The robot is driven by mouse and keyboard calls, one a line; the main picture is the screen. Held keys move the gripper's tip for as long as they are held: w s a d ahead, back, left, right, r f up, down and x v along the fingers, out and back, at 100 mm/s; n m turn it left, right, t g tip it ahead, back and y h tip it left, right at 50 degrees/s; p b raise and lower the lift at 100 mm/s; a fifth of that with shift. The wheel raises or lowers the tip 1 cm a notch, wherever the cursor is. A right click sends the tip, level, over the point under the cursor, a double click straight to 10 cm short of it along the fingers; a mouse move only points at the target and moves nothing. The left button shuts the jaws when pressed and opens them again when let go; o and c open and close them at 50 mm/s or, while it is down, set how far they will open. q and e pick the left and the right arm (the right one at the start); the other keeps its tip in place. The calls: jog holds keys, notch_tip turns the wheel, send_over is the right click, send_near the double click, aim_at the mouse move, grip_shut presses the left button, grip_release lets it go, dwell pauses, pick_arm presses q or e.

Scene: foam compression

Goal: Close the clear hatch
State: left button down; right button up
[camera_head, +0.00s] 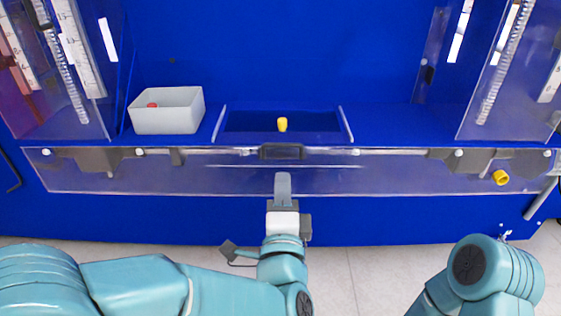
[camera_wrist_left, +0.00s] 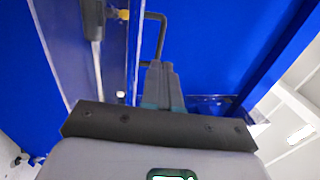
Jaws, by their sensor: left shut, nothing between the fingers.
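The clear hatch (camera_head: 345,182) is a long transparent panel across the front of the blue cabinet. It hangs below a rail of dark brackets along its top edge. A dark handle (camera_head: 281,152) sits at the middle of that edge. My left gripper (camera_head: 283,178) is shut and empty, in front of the panel's middle and below the handle. In the left wrist view the gripper (camera_wrist_left: 162,72) points up beside a clear panel edge and a black bent bar (camera_wrist_left: 160,35). I cannot tell whether it touches the panel. My right arm shows at lower right, its gripper out of view.
A grey bin (camera_head: 166,112) with a red item inside stands on the cabinet floor at left. A yellow piece (camera_head: 282,125) is in the middle recess. A yellow ring (camera_head: 501,177) is at the panel's right end. Clear side panels with scales flank the opening.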

aim_at(282, 146)
pick_arm(q)
jog(key=w, duration=0.3)
jog(key=w+r+b, duration=0.1)
jog(key=w, duration=0.3)
jog(key=shift+w+a+r, duration=0.1)
jog(key=shift+r, duration=0.1)
pick_arm(e)
jog(key=shift+w+d+f, duration=0.15)
jog(key=shift+d+f, duration=0.05)
jog(key=shift+f, duration=0.45)
jog(key=shift+r, duration=0.1)
